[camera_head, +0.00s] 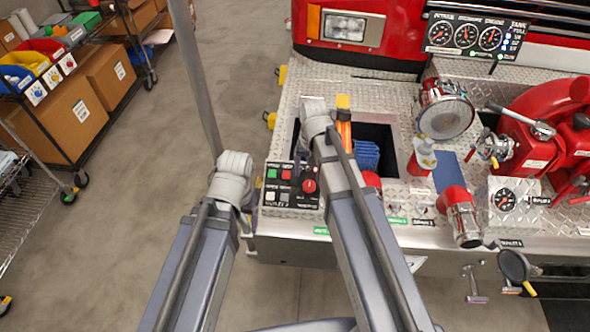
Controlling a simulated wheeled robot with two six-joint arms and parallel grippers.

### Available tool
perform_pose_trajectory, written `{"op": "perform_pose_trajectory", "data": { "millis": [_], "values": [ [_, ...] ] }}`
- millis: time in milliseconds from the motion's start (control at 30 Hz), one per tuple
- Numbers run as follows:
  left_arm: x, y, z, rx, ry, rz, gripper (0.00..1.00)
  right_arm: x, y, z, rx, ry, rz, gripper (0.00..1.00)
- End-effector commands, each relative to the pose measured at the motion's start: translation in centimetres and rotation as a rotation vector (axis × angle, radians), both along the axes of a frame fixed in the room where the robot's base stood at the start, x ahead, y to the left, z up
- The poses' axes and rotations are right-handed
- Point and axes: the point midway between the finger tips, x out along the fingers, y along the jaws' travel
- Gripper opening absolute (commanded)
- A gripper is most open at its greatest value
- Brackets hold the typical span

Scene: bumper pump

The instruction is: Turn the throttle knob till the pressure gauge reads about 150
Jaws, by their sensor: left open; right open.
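The control panel (292,200) sits at the front left of the metal deck, with several push buttons and a round red knob (309,186), which looks like the throttle knob. Three gauges sit in a black panel at the back right; the middle one (466,36) may be the pressure gauge, but its reading is too small to tell. My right arm crosses in front of the deck. A dark part beside the knob looks like my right gripper (300,172), mostly hidden; touching cannot be told. My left arm is left of the panel, its gripper not visible.
A deck opening (397,160) holds a blue item right of my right arm. Red pipe fittings (455,205), a chrome-capped inlet (444,112) and another gauge (505,200) crowd the right side. Shelves with boxes (62,115) stand at the left. The floor between is clear.

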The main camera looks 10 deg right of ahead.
Motion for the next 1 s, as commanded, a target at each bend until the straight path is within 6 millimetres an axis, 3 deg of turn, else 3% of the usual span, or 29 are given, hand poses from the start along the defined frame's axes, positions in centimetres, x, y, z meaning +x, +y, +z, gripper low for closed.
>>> {"op": "perform_pose_trajectory", "data": {
  "millis": [467,1000],
  "values": [
    [0.0,0.0,-1.0,0.000,0.000,0.000,0.83,0.3,-0.3,-1.0,0.002,-0.002,-0.015,0.83],
    [0.0,0.0,-7.2,0.000,0.000,0.000,0.83,0.3,-0.3,-7.2,0.002,-0.002,-0.015,0.83]
  ]
}}
